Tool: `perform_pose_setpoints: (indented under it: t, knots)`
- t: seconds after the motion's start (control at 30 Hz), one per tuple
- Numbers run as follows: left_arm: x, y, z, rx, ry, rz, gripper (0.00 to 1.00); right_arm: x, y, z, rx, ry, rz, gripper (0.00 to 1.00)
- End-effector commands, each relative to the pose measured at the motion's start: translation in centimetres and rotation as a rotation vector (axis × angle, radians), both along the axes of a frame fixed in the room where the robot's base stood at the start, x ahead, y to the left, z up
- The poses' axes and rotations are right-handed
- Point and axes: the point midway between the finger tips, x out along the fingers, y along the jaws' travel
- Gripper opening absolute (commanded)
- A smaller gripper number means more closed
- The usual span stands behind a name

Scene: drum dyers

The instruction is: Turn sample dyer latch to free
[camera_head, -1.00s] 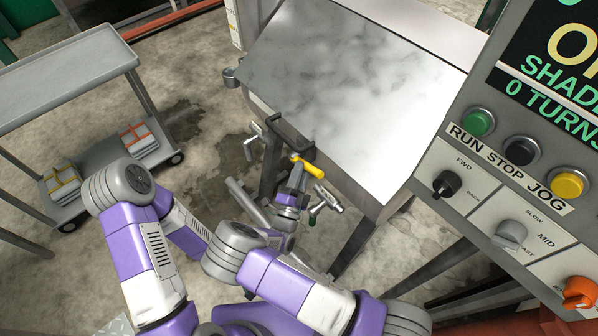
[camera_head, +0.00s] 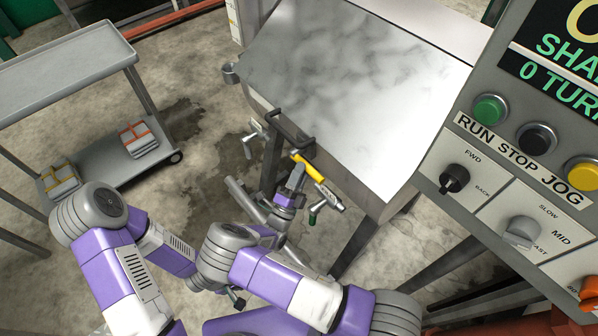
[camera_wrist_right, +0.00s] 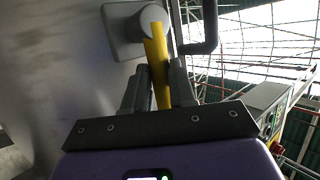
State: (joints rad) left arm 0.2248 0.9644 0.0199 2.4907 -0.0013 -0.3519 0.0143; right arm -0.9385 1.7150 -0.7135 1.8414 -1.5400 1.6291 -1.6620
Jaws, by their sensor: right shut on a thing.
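The sample dyer latch is a yellow lever (camera_head: 308,168) on the front of the grey metal dyer (camera_head: 350,75), just below a dark bar handle. In the right wrist view the yellow lever (camera_wrist_right: 158,70) runs from a round grey hub (camera_wrist_right: 154,24) down between my fingers. My right gripper (camera_wrist_right: 160,85) is shut on the lever, with one finger on each side. In the head view my right gripper (camera_head: 296,178) is at the lever, and its fingers are partly hidden. My left arm shows at the left, but its gripper is not visible.
A control panel (camera_head: 520,200) with buttons and knobs stands close on the right. A metal pipe fitting with a green handle (camera_head: 318,208) is just below the lever. A grey cart (camera_head: 110,160) with bundles stands at the left. Wet concrete floor lies between.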

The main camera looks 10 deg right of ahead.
Motion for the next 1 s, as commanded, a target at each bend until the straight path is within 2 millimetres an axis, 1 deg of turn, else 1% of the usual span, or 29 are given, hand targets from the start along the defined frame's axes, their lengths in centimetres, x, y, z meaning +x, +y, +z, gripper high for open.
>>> perform_pose_setpoints:
  t: [0.1,0.13,0.2,0.47,0.57,0.83,1.0]
  knots:
    - [0.0,0.0,0.0,0.000,0.000,0.000,0.43,0.0,0.1,-0.1,0.006,-0.002,0.002,0.00]
    - [0.0,0.0,0.0,0.000,0.000,0.000,0.43,0.0,0.1,-0.1,0.006,-0.002,0.002,0.27]
    - [0.0,0.0,0.0,0.000,0.000,0.000,0.43,0.0,0.1,-0.1,0.005,-0.001,0.002,0.36]
    - [0.0,0.0,0.0,0.000,0.000,0.000,0.43,0.0,0.1,-0.1,0.003,0.000,0.001,0.36]
    - [0.0,0.0,-0.2,0.000,0.000,0.000,0.43,-0.4,0.4,-0.4,0.003,0.000,0.002,0.36]
    - [0.0,0.0,-1.5,0.000,0.000,0.000,0.43,-3.1,2.9,-2.9,0.003,0.000,0.003,0.36]
    - [0.0,0.0,-2.0,0.000,0.000,0.000,0.43,-4.4,4.1,-3.9,0.004,0.000,0.003,0.36]
